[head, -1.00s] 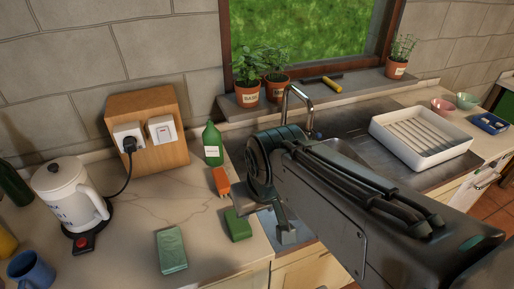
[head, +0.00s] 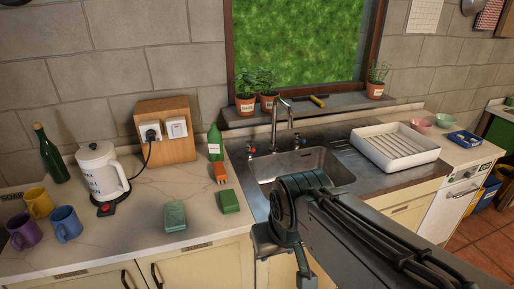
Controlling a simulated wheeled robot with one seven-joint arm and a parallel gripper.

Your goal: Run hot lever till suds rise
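The metal sink (head: 325,162) is set in the counter below the window, and the visible part of its basin looks bare. A curved metal tap (head: 284,114) stands behind it. My gripper (head: 285,262) is in front of the sink at the counter's front edge, apart from the tap and levers. My arm covers part of the basin's front, and the fingertips do not show clearly.
A kettle (head: 102,172) and mugs (head: 66,223) are farther left. A white drying rack (head: 395,146) is on the right. Potted plants (head: 245,104) line the sill.

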